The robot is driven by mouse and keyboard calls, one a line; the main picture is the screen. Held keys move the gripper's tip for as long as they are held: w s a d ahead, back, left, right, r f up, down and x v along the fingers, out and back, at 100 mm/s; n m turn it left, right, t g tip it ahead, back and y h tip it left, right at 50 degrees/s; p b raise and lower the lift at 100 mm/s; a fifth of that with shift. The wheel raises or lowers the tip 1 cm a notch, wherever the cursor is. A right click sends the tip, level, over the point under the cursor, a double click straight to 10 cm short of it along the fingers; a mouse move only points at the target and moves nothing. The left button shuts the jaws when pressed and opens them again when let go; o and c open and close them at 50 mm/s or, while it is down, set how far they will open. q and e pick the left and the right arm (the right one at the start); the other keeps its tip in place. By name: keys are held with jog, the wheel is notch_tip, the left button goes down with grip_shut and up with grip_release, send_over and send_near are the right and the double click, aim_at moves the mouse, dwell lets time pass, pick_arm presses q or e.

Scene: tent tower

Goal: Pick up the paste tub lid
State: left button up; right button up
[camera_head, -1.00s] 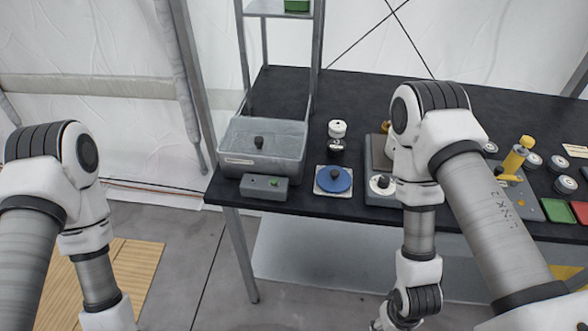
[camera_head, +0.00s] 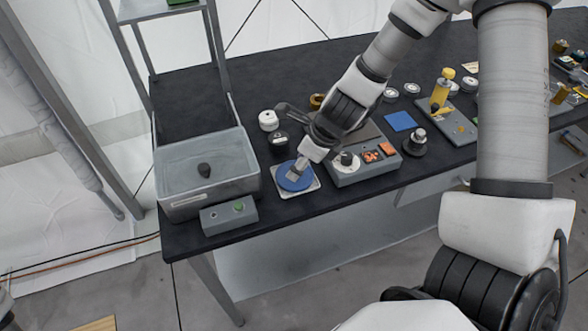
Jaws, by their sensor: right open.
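A round blue disc (camera_head: 283,184), which may be the paste tub lid, lies on a small white square plate (camera_head: 311,188) near the table's front edge. My right gripper (camera_head: 295,174) points down over the disc, with its tip at or just above the blue surface. It is open; whether its fingers touch the disc I cannot tell. A white round tub (camera_head: 268,120) and a dark one (camera_head: 279,143) stand just behind the disc. Only a sliver of my left arm shows at the lower left edge; its gripper is out of view.
A grey bin (camera_head: 168,206) with a dark knob and a small grey button box (camera_head: 229,217) stand left of the disc. A grey device (camera_head: 367,175) with orange pieces is close on its right. A metal rack (camera_head: 218,55) rises at back left.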

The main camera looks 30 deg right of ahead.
jog(key=w+f, duration=0.1)
jog(key=f+b, duration=0.1)
jog(key=shift+w+f, duration=0.4)
jog(key=shift+r, duration=0.15)
jog(key=shift+s+a+r, duration=0.1)
jog(key=shift+r, duration=0.05)
jog(key=shift+s+r, duration=0.1)
jog(key=shift+s, duration=0.15)
jog(key=c, duration=0.9)
